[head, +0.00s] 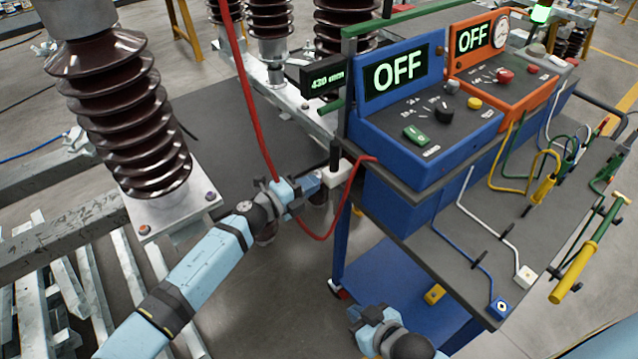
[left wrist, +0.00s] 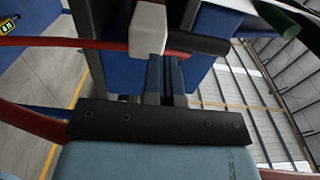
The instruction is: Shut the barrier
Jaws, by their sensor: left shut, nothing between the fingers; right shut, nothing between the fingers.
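I cannot make out for certain which part is the barrier. My left gripper (head: 318,184) is shut and empty at the near left corner of the trolley, close beside a white block (head: 340,171) with a black upright handle (head: 335,152). In the left wrist view its closed fingers (left wrist: 165,78) point at a white block (left wrist: 148,30), with a black round grip (left wrist: 198,42) just beyond the tips; whether they touch is unclear. A red cable (head: 247,95) hangs down past the left wrist and loops to the trolley. My right gripper (head: 368,322) is shut and empty, low before the trolley.
The trolley (head: 425,235) carries a blue unit (head: 430,125) and an orange unit (head: 510,85), both reading OFF. Leads and a yellow-green rod (head: 585,258) lie on its shelf. A brown ribbed insulator (head: 130,120) stands at left. Grey floor (head: 270,310) is clear between.

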